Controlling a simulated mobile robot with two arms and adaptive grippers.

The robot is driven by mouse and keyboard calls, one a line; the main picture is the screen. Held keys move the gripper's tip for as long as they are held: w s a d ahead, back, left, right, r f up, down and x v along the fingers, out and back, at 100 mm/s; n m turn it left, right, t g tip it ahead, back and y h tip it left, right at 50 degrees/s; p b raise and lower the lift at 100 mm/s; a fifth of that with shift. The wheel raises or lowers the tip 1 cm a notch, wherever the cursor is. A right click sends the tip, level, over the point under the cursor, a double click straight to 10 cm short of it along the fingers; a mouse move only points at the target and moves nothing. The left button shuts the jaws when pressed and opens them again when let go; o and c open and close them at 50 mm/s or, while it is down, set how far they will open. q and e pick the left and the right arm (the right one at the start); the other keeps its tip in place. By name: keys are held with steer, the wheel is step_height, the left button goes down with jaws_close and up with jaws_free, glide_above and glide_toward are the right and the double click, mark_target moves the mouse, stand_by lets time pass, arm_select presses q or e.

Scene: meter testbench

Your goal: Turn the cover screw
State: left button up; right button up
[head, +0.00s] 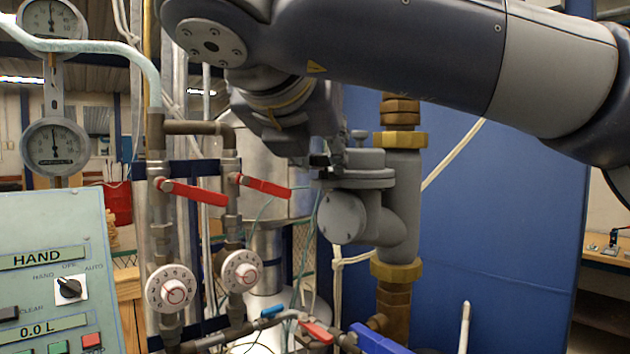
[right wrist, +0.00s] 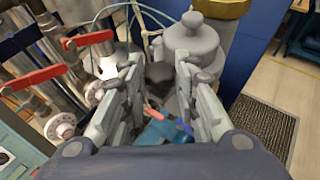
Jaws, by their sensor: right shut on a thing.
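The grey meter body (head: 345,215) sits on a vertical pipe with brass fittings, and its flanged cover (head: 357,177) carries a small knob (head: 358,135) on top. In the right wrist view the domed cover (right wrist: 192,44) is just beyond my fingers. My right gripper (head: 322,168) is at the left edge of the cover. In the right wrist view its two fingers (right wrist: 160,75) flank a dark, small screw head (right wrist: 159,72) and are shut on it, though the contact is partly hidden. I take this to be the cover screw. My left gripper is not in view.
Two red valve levers (head: 193,191) (head: 265,187) and two white dials (head: 170,288) (head: 240,270) stand left of the meter. A control panel (head: 50,235) is at far left. A blue panel (head: 490,230) is behind. Thin wires hang near the gripper.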

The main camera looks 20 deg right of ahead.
steer(key=shift+s+d+f+n+t+y+b, duration=0.1)
steer(key=shift+d+f+n+t+y+b, duration=0.1)
steer(key=shift+n+y+b, duration=0.4)
steer(key=shift+d+f+n+t+y+b, duration=0.1)
steer(key=shift+n+t+y+b, duration=0.1)
steer(key=shift+n+y+b, duration=0.35)
arm_select(q)
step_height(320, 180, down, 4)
steer(key=shift+b, duration=0.3)
arm_select(e)
steer(key=shift+r, duration=0.15)
steer(key=shift+y, duration=0.25)
steer(key=o, duration=1.1)
steer(key=shift+r, duration=0.1)
steer(key=shift+c, duration=0.2)
steer(key=v, duration=1.2)
